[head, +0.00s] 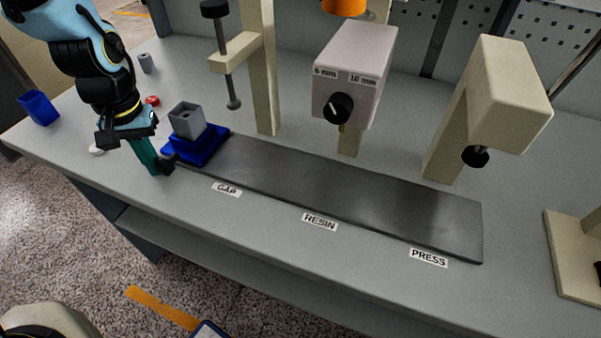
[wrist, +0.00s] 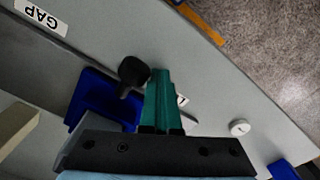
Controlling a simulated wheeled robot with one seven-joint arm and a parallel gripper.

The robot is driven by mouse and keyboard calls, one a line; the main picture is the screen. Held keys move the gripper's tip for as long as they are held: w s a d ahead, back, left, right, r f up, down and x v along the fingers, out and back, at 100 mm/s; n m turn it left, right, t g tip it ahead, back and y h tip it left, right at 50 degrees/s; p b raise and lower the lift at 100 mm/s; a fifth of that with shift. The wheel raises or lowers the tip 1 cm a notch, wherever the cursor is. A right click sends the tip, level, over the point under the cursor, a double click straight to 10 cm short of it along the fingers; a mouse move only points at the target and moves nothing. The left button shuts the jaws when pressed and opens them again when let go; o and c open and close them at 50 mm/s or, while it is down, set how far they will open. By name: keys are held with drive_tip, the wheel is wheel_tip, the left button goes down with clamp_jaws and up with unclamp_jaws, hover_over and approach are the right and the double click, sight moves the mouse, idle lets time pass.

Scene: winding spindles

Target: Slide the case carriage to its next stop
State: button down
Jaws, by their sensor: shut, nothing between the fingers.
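The blue case carriage (head: 207,152) sits at the left end of the dark track (head: 330,190), up and left of the GAP label (head: 226,189). It carries a grey, open-topped square case (head: 187,120). A black knob (head: 168,163) stands at its front left corner. My gripper (head: 157,171) points down just left of the knob, its teal fingers closed together and empty. In the wrist view the fingertips (wrist: 158,74) are right beside the knob (wrist: 133,72), with the blue carriage (wrist: 103,100) behind. I cannot tell whether they touch the knob.
RESIN (head: 320,221) and PRESS (head: 428,257) labels lie along the track's front. A dial box (head: 355,70) and press frame (head: 490,95) overhang behind it. A blue cup (head: 38,107) and white disc (head: 96,149) are left. The track right of the carriage is clear.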

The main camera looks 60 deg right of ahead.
sight(162, 163)
drive_tip(key=shift+s+d, duration=0.15)
drive_tip(key=shift+s, duration=0.65)
drive_tip(key=shift+s+d, duration=0.1)
drive_tip(key=shift+s, duration=0.7)
drive_tip(key=r+p, duration=0.2)
drive_tip(key=w+r+p, duration=0.1)
drive_tip(key=r+p, duration=0.3)
drive_tip(key=r, duration=0.1)
drive_tip(key=shift+w+a+r, duration=0.1)
drive_tip(key=shift+w, duration=0.05)
drive_tip(key=shift+w, duration=0.1)
drive_tip(key=w+a+r+n, duration=0.2)
drive_tip(key=w+a+n, duration=0.1)
drive_tip(key=a, duration=0.6)
drive_tip(key=w+a+r+n+t, duration=0.1)
drive_tip(key=w+a+r+n, duration=0.1)
drive_tip(key=a, duration=0.7)
drive_tip(key=w+a+r+n, duration=0.3)
drive_tip(key=w+a+r, duration=0.1)
drive_tip(key=a, duration=0.5)
drive_tip(key=shift+w+n+t, duration=0.25)
drive_tip(key=shift+n+t, duration=0.05)
drive_tip(key=c, duration=1.5)
unclamp_jaws()
